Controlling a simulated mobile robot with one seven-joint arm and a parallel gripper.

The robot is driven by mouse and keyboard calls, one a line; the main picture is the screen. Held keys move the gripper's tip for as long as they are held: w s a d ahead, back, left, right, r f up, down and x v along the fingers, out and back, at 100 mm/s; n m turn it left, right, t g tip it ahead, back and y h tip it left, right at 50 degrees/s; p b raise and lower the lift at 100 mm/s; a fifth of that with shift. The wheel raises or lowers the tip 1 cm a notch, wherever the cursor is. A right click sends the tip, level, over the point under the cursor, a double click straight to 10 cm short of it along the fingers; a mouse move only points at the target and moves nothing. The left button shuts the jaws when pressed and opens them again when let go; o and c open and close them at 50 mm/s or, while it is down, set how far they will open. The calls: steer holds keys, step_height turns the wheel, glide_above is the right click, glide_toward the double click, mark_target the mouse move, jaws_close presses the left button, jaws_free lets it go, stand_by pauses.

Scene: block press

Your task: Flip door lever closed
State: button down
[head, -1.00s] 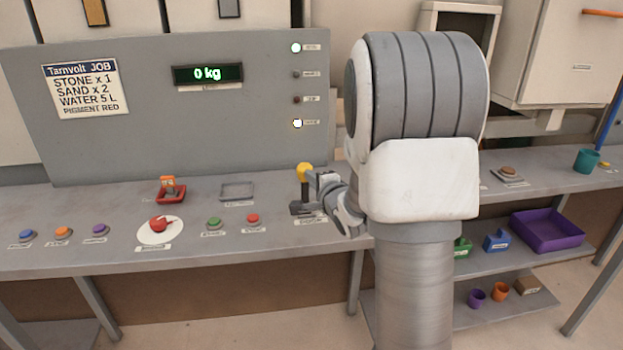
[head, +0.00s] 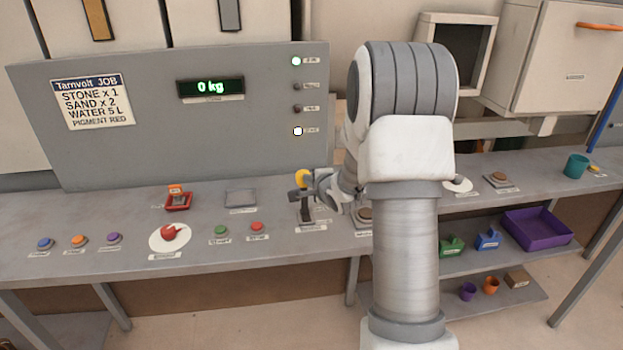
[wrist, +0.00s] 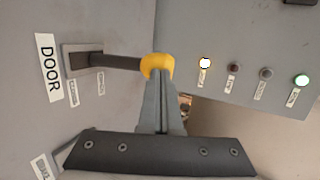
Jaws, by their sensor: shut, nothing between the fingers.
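The door lever is a dark stick with a yellow knob (wrist: 157,65), rising from a slotted plate (wrist: 82,60) beside a "DOOR" label (wrist: 48,68) in the wrist view. In the head view its yellow knob (head: 302,178) shows above the counter, left of my arm. My gripper (wrist: 158,78) is shut, with its fingertips at the knob and nothing held between them. The fingertips overlap the knob's lower edge in the wrist view; contact is hard to tell. In the head view my gripper (head: 298,192) is beside the knob, partly covering the lever.
A grey panel (head: 235,130) with a "0 kg" display (head: 210,87) and indicator lights stands behind. Green (head: 221,230) and red (head: 257,227) buttons lie left of the lever. A brown button (head: 365,214) lies right, close to my arm.

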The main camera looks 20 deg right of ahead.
steer(key=w+p, duration=0.2)
steer(key=p, duration=0.1)
steer(key=shift+w+d+r+g, duration=0.1)
steer(key=shift+w+d+g, duration=0.25)
steer(key=shift+d+g, duration=0.05)
